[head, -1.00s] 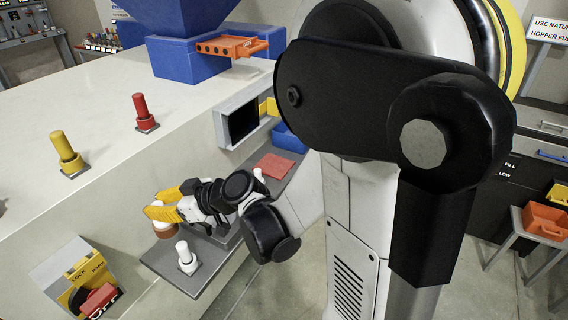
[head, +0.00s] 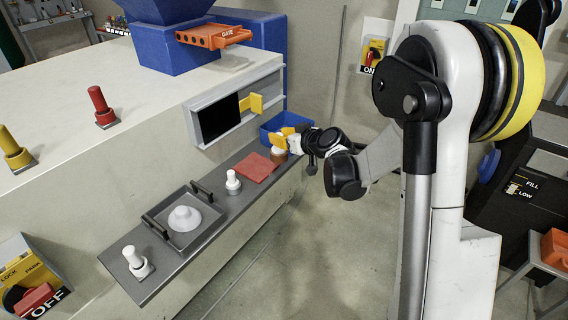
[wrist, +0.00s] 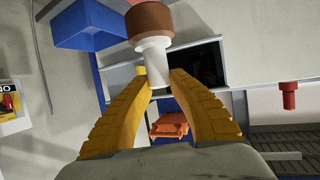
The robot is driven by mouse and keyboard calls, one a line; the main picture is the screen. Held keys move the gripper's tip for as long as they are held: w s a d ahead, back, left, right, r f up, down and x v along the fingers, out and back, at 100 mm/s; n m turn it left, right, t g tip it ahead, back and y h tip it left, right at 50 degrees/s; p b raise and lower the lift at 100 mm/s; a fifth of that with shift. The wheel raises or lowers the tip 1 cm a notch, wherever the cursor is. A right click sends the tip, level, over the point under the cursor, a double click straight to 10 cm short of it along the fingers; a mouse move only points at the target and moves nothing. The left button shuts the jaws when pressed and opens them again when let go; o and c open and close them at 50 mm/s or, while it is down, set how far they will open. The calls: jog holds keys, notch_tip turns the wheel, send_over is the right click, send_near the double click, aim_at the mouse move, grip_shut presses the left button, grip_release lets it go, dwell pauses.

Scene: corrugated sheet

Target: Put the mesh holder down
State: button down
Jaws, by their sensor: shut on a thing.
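My gripper (head: 287,141) is at the far end of the grey shelf (head: 215,228), its yellow fingers shut on a white stem with a brown, wider end, which I take to be the mesh holder (head: 279,155). In the wrist view the fingers (wrist: 160,80) pinch the white stem, and the brown part of the mesh holder (wrist: 149,19) sticks out beyond them. It is held near the red mat (head: 254,167) and the blue bin (head: 268,130). I cannot tell whether it touches anything below. No mesh is clearly visible on it.
A handled tray (head: 160,228) with a white domed piece sits on the shelf, between a near white peg (head: 136,261) and a farther one (head: 233,182). A yellow-handled window (head: 222,115) is in the machine wall above. Open floor lies right of the shelf.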

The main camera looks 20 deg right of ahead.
jog(key=w+a+f+b, duration=0.1)
jog(key=w+f+b, duration=0.1)
jog(key=w+f, duration=0.3)
jog(key=w+a+f+b, duration=0.2)
jog(key=w+f, duration=0.4)
jog(key=w, duration=0.1)
jog(key=w+a+f+b, duration=0.1)
jog(key=w+f+b, duration=0.1)
jog(key=w+f, duration=0.3)
jog(key=shift+x, duration=0.8)
jog(key=shift+s+a+r, duration=0.1)
jog(key=shift+s+r, duration=0.05)
jog(key=c, duration=1.6)
grip_release()
jog(key=shift+f, duration=0.2)
jog(key=shift+c, duration=0.2)
jog(key=o, duration=0.3)
jog(key=shift+o, duration=0.2)
